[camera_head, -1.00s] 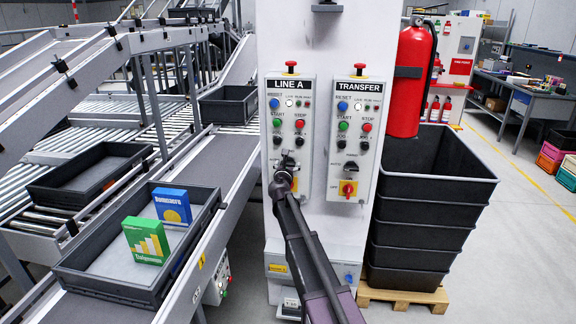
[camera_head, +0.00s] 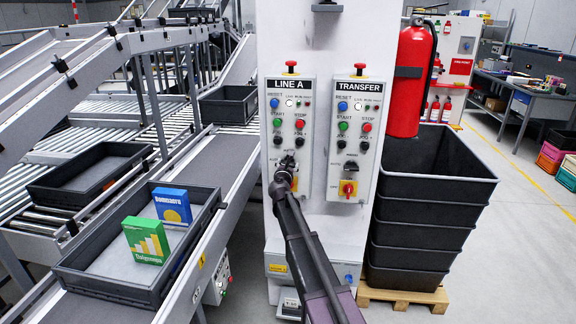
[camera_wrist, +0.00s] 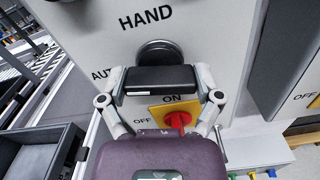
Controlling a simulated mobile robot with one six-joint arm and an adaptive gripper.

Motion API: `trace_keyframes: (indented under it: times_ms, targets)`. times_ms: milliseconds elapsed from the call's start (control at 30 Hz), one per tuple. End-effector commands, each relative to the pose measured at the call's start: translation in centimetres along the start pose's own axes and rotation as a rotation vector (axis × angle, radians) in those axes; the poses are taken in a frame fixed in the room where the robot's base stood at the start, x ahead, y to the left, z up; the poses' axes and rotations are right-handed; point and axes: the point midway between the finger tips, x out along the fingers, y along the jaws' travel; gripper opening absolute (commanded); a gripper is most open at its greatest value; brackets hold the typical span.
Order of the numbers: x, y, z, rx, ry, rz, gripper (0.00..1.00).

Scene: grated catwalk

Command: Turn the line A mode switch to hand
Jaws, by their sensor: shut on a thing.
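The LINE A panel (camera_head: 305,135) is on the white column, with its mode switch low on it, mostly behind my gripper (camera_head: 285,164). In the wrist view the black round base of the mode switch (camera_wrist: 158,51) sits under the word HAND, with AUTO to its left. My gripper (camera_wrist: 161,82) has a finger on each side of a black bar in front of that base. It is shut on the switch handle.
The TRANSFER panel (camera_head: 358,140), with a similar switch and red knob, is close on the right. Stacked black crates (camera_head: 425,215) stand on a pallet right of the column. A conveyor with a tote (camera_head: 105,284) of two boxes runs on the left.

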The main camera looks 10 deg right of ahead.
Motion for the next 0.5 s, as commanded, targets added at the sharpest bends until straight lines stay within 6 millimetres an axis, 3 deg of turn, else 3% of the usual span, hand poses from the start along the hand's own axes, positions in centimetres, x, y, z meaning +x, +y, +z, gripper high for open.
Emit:
trace_keyframes:
  times_ms: [500]
  targets:
    - [0.10,-0.05,0.01,0.472,0.000,0.000,0.35]
